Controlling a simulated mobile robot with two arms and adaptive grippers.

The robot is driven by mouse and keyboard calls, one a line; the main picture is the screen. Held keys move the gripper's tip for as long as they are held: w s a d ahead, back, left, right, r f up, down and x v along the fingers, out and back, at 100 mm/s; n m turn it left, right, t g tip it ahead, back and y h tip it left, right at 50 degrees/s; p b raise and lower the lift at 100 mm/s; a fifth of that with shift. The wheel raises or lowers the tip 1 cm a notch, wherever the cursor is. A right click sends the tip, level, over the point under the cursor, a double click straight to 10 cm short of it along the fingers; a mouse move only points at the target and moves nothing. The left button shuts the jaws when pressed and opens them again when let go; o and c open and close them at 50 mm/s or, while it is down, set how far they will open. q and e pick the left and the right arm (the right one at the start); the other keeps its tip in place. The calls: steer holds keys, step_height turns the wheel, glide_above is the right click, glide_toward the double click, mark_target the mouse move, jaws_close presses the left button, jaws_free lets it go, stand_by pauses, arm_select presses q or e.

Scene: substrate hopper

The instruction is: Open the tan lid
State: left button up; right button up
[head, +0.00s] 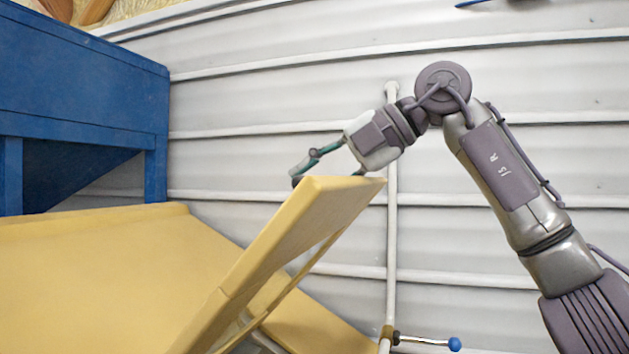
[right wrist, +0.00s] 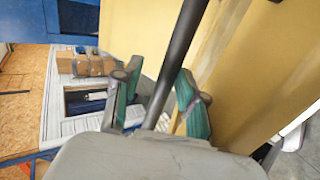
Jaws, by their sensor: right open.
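The tan lid (head: 285,232) stands raised and tilted in the head view, its upper edge pointing up and to the right. My right gripper (head: 326,168) is at that upper edge, its fingers spread on the far side. In the right wrist view the lid's tan surface (right wrist: 262,65) fills the right part. There the right gripper (right wrist: 153,88) has its green-padded fingers apart, and a dark bar (right wrist: 182,40) runs between them. I cannot tell whether the fingers touch the bar or the lid. My left gripper is not in view.
The tan hopper body (head: 90,255) lies at lower left, with a blue frame (head: 80,85) above it. A white ribbed wall (head: 270,90) with a vertical pipe (head: 391,230) stands behind. A blue-knobbed valve lever (head: 454,344) is low on the right.

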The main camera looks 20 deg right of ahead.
steer(key=v, duration=1.2)
